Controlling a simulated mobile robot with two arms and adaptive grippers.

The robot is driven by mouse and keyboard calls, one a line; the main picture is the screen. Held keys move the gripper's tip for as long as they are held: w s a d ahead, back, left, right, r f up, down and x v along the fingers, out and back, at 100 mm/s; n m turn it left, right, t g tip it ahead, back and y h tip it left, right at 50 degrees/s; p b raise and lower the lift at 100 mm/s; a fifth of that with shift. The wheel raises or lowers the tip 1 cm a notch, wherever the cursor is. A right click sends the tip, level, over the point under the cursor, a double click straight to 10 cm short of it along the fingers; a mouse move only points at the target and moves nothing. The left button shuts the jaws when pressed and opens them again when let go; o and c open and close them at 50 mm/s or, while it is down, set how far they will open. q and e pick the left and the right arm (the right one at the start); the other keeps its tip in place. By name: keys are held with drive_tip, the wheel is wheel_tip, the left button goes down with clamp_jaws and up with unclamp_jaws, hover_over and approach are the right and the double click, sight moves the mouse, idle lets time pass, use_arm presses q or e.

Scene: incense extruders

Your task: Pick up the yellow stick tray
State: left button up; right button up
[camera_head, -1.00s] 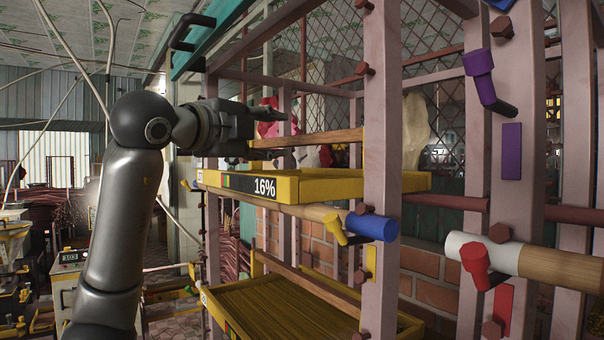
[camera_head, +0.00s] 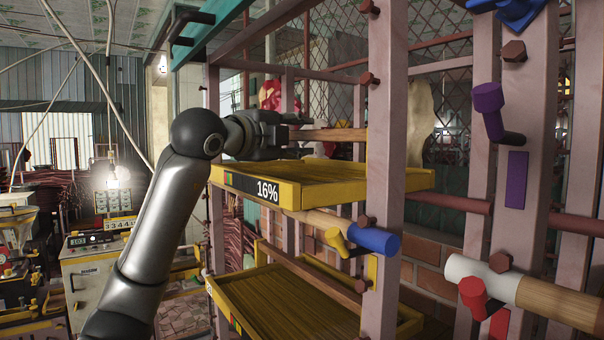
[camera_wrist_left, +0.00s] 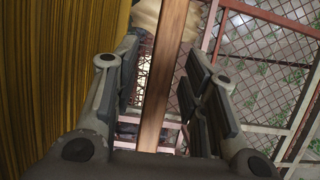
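A yellow tray (camera_head: 290,196) with a dark "16%" label on its front sits on the upper level of the rack. A second yellow tray (camera_head: 222,300), lined with thin sticks, is below it. A wooden bar (camera_head: 340,135) runs just above the upper tray. My left gripper (camera_head: 300,143) is over the upper tray at its far side, by the bar's left end. In the left wrist view, the gripper (camera_wrist_left: 162,95) is open, with the wooden bar (camera_wrist_left: 165,75) between its fingers and gaps on both sides. A yellow-brown slatted surface (camera_wrist_left: 45,70) lies left of the fingers. My right gripper is not in view.
A white-capped rod (camera_head: 468,268) with a red lever is at the right. Wire mesh (camera_wrist_left: 265,40) is behind.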

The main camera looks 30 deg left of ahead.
use_arm(q)
clamp_jaws()
drive_tip(key=shift+r, duration=0.2)
